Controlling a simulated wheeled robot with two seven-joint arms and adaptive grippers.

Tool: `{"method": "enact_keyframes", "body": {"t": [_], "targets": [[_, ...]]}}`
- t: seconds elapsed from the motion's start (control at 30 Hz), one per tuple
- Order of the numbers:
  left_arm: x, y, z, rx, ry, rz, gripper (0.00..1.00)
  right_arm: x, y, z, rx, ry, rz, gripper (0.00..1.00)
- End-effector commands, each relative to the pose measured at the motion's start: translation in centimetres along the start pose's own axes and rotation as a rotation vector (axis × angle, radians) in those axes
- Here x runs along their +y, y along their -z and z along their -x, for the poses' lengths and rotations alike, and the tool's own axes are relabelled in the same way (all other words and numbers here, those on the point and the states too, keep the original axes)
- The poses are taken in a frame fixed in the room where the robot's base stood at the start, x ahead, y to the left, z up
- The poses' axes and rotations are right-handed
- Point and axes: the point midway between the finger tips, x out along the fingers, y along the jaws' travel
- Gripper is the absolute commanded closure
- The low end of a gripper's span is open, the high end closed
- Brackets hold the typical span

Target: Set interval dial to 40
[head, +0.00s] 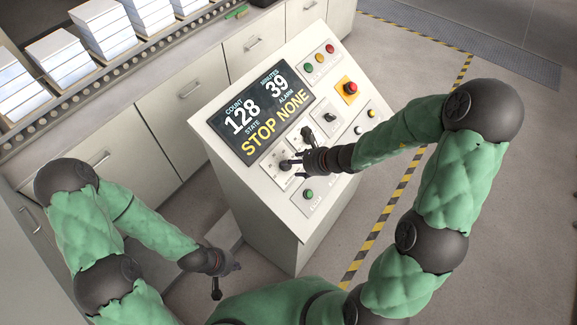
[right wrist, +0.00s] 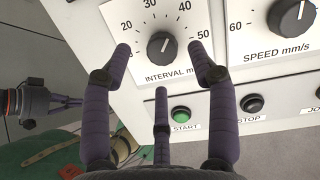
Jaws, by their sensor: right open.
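The interval dial (right wrist: 161,45) is a dark round knob with a white pointer line, on a white scale plate in the right wrist view. The numbers 20, 30 and 50 show around it. The pointer leans up and slightly right, between 30 and 50. My right gripper (head: 302,161) is open in front of the panel. In the right wrist view its fingers (right wrist: 162,62) stand spread on either side of the dial, with a third finger below; contact cannot be told. The console display (head: 262,113) reads MINUTES 39. My left gripper (head: 226,280) hangs open and empty, low beside the console.
The speed dial (right wrist: 291,16) is right of the interval dial. The green start button (right wrist: 181,114) and black stop button (right wrist: 252,103) sit below. A red emergency button (head: 350,88) is higher on the console. A roller conveyor (head: 125,52) carries white stacks at upper left.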

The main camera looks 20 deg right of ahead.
Motion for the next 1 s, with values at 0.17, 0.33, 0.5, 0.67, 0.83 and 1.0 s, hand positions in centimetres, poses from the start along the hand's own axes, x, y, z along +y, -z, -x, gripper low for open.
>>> {"method": "enact_keyframes", "body": {"t": [0.17, 0.33, 0.5, 0.67, 0.83, 1.0], "targets": [[-0.3, 0.0, -0.8, 0.000, 0.000, 0.000, 1.00, 0.1, 0.1, -2.7, 0.000, -0.002, 0.000, 0.41], [-0.4, 0.1, -1.0, 0.000, 0.000, 0.000, 1.00, 0.0, 0.0, -3.9, 0.000, 0.000, 0.000, 0.41], [-0.4, 0.1, -1.0, 0.000, 0.000, 0.000, 1.00, -0.1, -0.1, -4.1, 0.000, 0.002, 0.001, 0.41], [-0.4, 0.1, -1.0, 0.000, 0.000, 0.000, 1.00, -0.1, -0.1, -4.1, -0.001, 0.001, 0.001, 0.41], [-0.4, 0.1, -1.0, 0.000, 0.000, 0.000, 1.00, -0.1, -0.1, -4.1, -0.002, 0.002, 0.001, 0.86], [-0.4, 0.1, -1.0, 0.000, 0.000, 0.000, 1.00, -0.2, -0.2, -4.1, -0.004, 0.004, 0.002, 0.93]]}}
